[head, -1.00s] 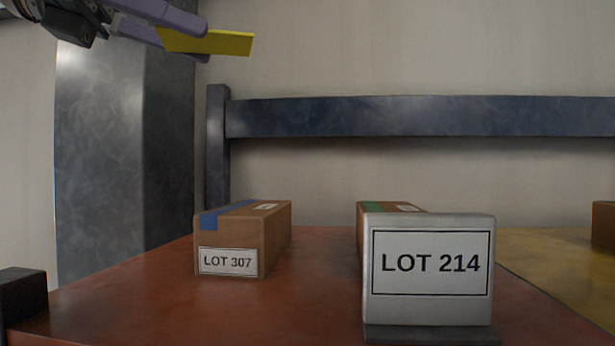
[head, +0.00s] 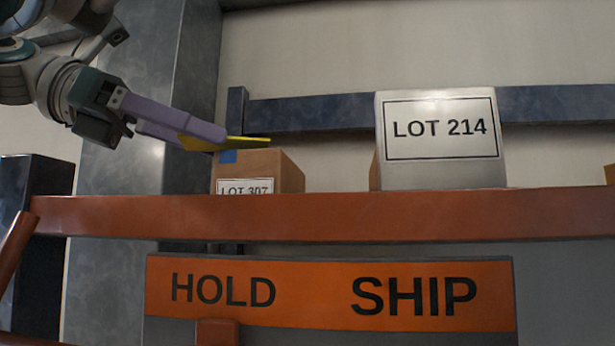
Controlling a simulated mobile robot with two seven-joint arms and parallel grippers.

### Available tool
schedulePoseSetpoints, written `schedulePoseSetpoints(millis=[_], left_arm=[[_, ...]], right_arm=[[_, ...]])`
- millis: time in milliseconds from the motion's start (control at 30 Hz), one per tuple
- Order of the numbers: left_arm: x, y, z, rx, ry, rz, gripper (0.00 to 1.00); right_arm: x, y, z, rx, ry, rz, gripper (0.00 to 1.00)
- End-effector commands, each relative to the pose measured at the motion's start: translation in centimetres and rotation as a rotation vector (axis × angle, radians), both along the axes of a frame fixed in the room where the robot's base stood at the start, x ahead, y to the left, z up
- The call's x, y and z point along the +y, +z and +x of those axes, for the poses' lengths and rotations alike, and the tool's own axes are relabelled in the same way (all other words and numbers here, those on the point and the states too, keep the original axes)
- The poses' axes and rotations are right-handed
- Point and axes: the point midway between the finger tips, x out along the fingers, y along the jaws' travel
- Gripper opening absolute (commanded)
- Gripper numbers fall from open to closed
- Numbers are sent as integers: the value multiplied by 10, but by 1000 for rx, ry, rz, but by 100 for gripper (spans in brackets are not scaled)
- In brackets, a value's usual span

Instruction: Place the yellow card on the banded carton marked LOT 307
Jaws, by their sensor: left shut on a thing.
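My left gripper (head: 200,139) is shut on the yellow card (head: 246,141), whose free end sticks out to the right past the fingertips. The brown carton marked LOT 307 (head: 257,166) stands on the shelf, with a blue band at its upper left front. The lower part of its label is hidden by the shelf's front edge. The card shows in front of or above the carton's top edge; I cannot tell whether they touch. My right gripper is not in view.
A white LOT 214 sign (head: 441,172) stands on the shelf to the right, hiding most of a brown carton (head: 374,172) behind it. The red-orange shelf edge (head: 330,216) crosses the view. An orange HOLD and SHIP board (head: 314,293) hangs below. A dark rail (head: 310,112) runs behind.

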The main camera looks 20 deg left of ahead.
Motion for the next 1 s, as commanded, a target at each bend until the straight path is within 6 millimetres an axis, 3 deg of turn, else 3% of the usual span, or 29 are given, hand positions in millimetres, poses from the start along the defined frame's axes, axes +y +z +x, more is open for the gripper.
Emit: schedulePoseSetpoints(millis=[33,433,467,700,1000], left_arm=[[0,-8,0,-1,0,0,16],[0,-11,0,0,0,0,16],[0,-9,0,0,0,0,70],[0,-8,0,0,0,0,97],[0,-4,0,-1,0,-1,97]], right_arm=[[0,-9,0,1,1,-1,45],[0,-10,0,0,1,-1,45],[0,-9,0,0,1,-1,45],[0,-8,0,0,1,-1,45],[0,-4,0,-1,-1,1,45]])
